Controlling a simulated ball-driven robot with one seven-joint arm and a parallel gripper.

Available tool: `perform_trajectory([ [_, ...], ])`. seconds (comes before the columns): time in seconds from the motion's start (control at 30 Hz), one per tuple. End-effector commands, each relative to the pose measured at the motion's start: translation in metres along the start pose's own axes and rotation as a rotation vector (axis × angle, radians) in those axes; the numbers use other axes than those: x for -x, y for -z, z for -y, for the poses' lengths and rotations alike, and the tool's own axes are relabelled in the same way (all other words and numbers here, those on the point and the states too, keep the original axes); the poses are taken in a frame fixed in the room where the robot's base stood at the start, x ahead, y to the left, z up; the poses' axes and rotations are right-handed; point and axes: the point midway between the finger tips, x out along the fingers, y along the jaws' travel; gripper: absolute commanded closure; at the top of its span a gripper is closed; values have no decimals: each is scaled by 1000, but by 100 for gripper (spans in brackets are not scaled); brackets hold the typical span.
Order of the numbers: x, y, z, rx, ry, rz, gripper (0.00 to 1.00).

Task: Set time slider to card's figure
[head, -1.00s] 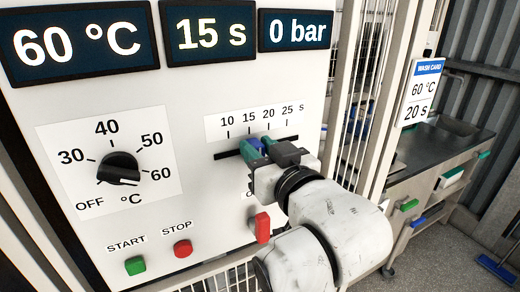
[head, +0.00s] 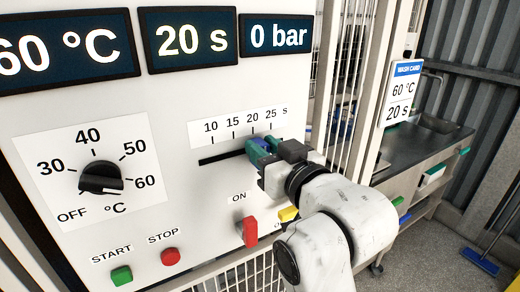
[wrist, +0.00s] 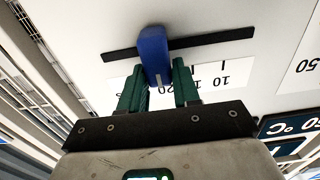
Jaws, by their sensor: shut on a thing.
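The time slider's blue knob (wrist: 154,56) sits in its dark slot (wrist: 205,40) in the wrist view. My gripper (wrist: 158,80) has its green fingers on both sides of the knob and is shut on it. In the head view my gripper (head: 262,149) partly hides the blue knob (head: 258,143), which stands below the 20 mark of the scale (head: 240,122). The time display (head: 191,38) reads 20 s. The wash card (head: 402,91) at the right reads 60 °C and 20 s.
The temperature dial (head: 101,179) points near 60, and its display (head: 65,50) reads 60 °C. The pressure display (head: 276,34) reads 0 bar. Green start (head: 121,274) and red stop (head: 171,256) buttons sit low. A red switch (head: 249,232) is just below my gripper.

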Motion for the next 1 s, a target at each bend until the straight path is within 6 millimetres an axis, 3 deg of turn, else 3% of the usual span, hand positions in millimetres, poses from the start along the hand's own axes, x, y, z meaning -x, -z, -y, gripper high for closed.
perform_trajectory([
  [0.27, 0, 0, 0, -1, 0, 1, 47],
  [0.57, 4, -1, 0, -1, 0, 1, 47],
  [0.73, 25, -2, 0, -1, 0, -1, 47],
  [1.0, 77, -2, 0, 0, -1, -2, 47],
])
